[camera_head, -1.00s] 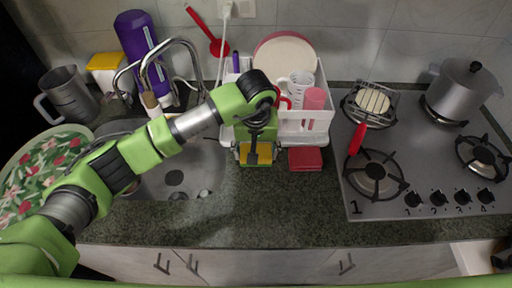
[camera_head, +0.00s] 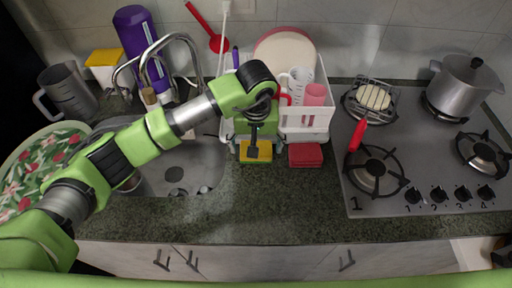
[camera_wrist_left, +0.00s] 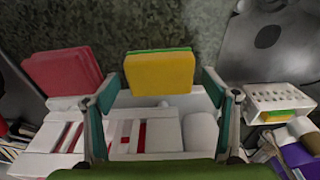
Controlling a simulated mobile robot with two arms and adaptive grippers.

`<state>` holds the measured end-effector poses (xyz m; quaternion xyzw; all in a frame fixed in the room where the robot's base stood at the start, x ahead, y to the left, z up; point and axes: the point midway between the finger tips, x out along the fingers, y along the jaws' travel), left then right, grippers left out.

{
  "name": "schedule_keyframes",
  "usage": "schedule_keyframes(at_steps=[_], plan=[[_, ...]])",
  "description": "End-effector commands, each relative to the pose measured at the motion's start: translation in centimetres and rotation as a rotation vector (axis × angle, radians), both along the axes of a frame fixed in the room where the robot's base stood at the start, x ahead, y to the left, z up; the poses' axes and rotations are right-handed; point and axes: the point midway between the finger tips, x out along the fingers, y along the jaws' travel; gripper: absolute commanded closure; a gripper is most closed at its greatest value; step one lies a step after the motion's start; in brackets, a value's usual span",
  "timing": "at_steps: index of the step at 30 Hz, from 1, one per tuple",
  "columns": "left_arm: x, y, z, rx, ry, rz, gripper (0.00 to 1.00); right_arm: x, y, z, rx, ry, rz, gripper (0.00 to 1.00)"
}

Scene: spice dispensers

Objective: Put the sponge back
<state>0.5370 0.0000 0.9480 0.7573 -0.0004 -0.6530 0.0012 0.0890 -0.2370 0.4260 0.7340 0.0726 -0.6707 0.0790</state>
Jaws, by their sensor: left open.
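A yellow sponge with a green layer (camera_head: 257,153) lies on the dark counter in front of the dish rack. It also shows in the left wrist view (camera_wrist_left: 160,74), top centre. My left gripper (camera_head: 255,142) is over the sponge, pointing down. In the left wrist view the left gripper (camera_wrist_left: 150,90) is open, with its fingers apart on either side of the sponge's near edge, and nothing is held. A white holder with holes (camera_wrist_left: 285,98) is at the right in the wrist view, with yellow and green beneath it. My right gripper is not in view.
A red block (camera_head: 305,155) lies just right of the sponge. The white dish rack (camera_head: 305,133) with cups and plates stands behind. The sink (camera_head: 205,165) is to the left, the stove (camera_head: 420,150) to the right. The front counter is clear.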

Motion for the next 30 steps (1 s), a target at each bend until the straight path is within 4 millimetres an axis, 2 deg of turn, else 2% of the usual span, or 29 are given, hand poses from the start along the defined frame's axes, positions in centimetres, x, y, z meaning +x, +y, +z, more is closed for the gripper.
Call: schedule_keyframes(at_steps=[9,15,21,30], plan=[[-0.9,0.0,6.7,0.000,-0.007,-0.002,0.22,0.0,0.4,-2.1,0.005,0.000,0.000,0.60],[-1.4,0.0,9.6,0.000,-0.003,0.000,0.22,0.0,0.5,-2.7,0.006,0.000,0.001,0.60],[-1.6,0.0,10.6,0.001,0.000,-0.001,0.22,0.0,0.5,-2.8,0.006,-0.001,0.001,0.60],[-1.6,0.0,10.6,0.001,0.000,-0.001,0.22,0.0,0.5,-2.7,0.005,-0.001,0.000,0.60]])
